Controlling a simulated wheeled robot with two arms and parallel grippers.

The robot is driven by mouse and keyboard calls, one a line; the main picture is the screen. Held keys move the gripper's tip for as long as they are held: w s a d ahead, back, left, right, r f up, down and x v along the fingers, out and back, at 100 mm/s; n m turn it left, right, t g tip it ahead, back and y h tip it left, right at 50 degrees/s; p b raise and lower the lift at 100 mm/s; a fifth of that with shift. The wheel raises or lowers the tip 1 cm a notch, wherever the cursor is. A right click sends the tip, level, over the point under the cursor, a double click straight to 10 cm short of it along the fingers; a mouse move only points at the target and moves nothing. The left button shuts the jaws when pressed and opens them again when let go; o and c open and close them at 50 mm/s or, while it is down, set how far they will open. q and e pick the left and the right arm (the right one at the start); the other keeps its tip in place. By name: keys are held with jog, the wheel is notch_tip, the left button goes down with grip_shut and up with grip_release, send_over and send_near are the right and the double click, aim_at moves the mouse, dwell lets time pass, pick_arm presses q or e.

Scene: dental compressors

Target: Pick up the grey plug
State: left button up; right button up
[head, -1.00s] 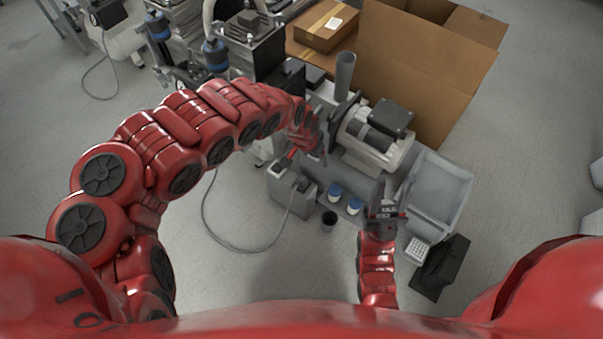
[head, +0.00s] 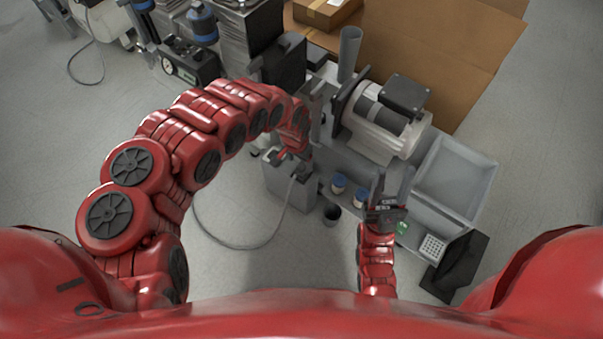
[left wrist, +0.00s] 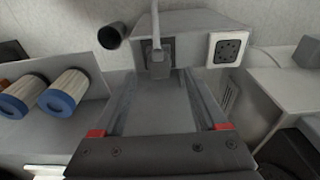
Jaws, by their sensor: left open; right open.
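The grey plug (left wrist: 158,62) is upright with its grey cable attached, at the near edge of a grey box (left wrist: 188,22) in the left wrist view. In the head view my left gripper (head: 291,160) is above the grey box (head: 289,192), and the plug is too small to make out clearly. My right gripper (head: 390,190) is open and empty near the grey bench's front.
Two blue-capped filters (head: 349,190) and a dark cup (head: 331,212) are near the box. A motor unit (head: 378,125) and an empty grey bin (head: 455,178) are at the right. A loose cable (head: 225,242) loops over the clear floor at the left.

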aim_at(301, 167)
pick_arm(q)
jog(key=f+b, duration=0.1)
jog(key=f, duration=0.2)
jog(key=f+b, duration=0.1)
jog(key=shift+w+d+f+b, duration=0.2)
jog(key=shift+w+d+b, duration=0.05)
jog(key=shift+d+b, duration=0.05)
jog(key=shift+w+f, duration=0.1)
jog(key=shift+f, duration=0.25)
jog(key=shift+r, duration=0.1)
grip_shut()
